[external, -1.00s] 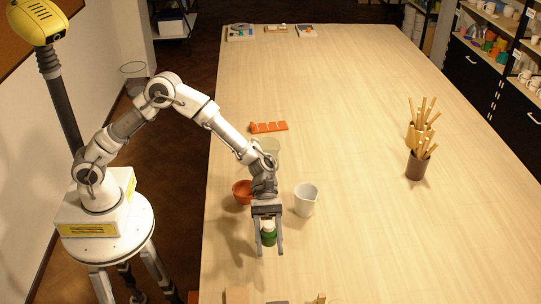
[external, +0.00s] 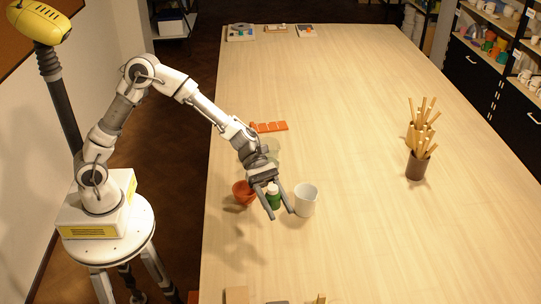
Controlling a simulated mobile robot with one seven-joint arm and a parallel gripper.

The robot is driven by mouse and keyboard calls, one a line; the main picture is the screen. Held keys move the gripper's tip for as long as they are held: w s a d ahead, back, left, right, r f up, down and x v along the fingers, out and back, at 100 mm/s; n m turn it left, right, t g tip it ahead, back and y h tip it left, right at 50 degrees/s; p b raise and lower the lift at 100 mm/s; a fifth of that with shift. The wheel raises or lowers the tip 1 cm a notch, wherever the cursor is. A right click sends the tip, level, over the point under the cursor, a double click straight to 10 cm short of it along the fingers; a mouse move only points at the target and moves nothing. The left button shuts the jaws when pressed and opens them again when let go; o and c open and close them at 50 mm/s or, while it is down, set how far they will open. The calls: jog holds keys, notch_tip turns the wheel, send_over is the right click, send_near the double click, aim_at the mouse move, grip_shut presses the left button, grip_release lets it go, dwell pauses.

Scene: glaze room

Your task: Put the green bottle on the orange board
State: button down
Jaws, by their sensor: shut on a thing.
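The green bottle (external: 273,201) with a pale cap is between the fingers of my gripper (external: 281,214), which is shut on it. The bottle looks roughly upright. It appears held above the table, but its exact height is hard to tell. A small orange segmented slab (external: 269,127) lies on the table behind the gripper. Three small flat boards lie at the far end of the table; the middle one (external: 275,28) looks brownish-orange. I cannot tell for certain which piece is the orange board.
An orange-red bowl (external: 243,193) is just left of the bottle, a white cup (external: 306,200) just right. A pale translucent vessel (external: 271,147) stands behind the gripper. Holders with wooden sticks (external: 418,166) stand at right. The table's middle and far stretch are clear.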

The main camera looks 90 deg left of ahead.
jog(key=w+a+n+t+y+b, duration=0.1)
jog(key=w+a+n+t+y, duration=0.15)
jog(key=a, duration=0.75)
jog(key=w+a+n+t+y, duration=0.1)
jog(key=w+a+n+t, duration=0.15)
jog(key=a, duration=0.65)
jog(key=n+t+y+b, duration=0.1)
jog(key=n+t+y, duration=0.2)
jog(key=n+y, duration=0.4)
send_over(269, 133)
jog(key=f, duration=0.6)
jog(key=shift+d+f, duration=0.1)
jog(key=shift+d, duration=0.25)
jog(key=shift+s+a+f, duration=0.1)
jog(key=shift+a+f, duration=0.05)
jog(key=shift+a, duration=0.1)
jog(key=shift+f+b, duration=0.3)
jog(key=shift+f, duration=0.1)
jog(key=shift+f+b, duration=0.4)
jog(key=shift+f, duration=1.25)
jog(key=shift+f, duration=0.25)
jog(key=shift+c, duration=1.6)
grip_release()
jog(key=shift+r, duration=0.1)
